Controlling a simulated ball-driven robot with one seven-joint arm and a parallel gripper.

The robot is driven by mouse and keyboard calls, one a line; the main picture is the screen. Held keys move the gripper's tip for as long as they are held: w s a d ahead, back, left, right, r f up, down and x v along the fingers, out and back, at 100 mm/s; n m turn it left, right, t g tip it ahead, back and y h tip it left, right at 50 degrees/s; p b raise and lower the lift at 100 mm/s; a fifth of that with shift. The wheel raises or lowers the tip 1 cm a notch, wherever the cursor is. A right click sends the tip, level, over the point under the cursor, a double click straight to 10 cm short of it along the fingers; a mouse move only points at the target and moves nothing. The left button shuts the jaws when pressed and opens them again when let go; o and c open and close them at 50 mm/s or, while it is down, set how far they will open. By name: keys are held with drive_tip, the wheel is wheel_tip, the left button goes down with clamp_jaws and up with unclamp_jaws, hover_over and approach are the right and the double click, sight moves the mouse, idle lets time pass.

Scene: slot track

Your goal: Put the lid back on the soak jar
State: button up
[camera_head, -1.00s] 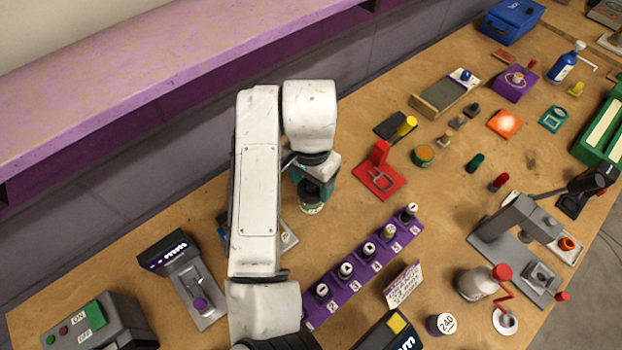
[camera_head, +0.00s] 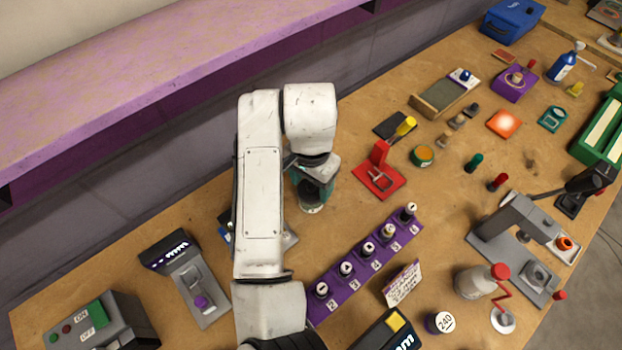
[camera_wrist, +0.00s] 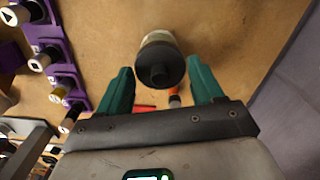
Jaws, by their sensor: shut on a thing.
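A small pale jar (camera_head: 311,208) stands on the bench below my gripper (camera_head: 313,184) in the head view, mostly covered by the gripper. In the wrist view a round black lid with a knob (camera_wrist: 160,72) lies between the two teal fingers of my gripper (camera_wrist: 160,78). The pale wall of the jar (camera_wrist: 157,37) shows just beyond the lid, in line with it. My gripper is shut on the lid. I cannot tell whether the lid is fully seated on the jar or slightly above it.
A purple numbered rack (camera_head: 365,262) with several dark-topped vials stands to the right and front. A red stand (camera_head: 380,180) is right of the jar. A grey device (camera_head: 190,285) lies left. The wall (camera_head: 150,205) runs behind. Bare bench separates jar and rack.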

idle(0.4)
drive_tip(key=o, duration=1.1)
drive_tip(key=shift+o, duration=0.3)
drive_tip(key=shift+r, duration=0.2)
drive_tip(key=shift+r+p, duration=3.3)
drive_tip(key=shift+r, duration=0.05)
drive_tip(key=shift+c, duration=0.4)
clamp_jaws()
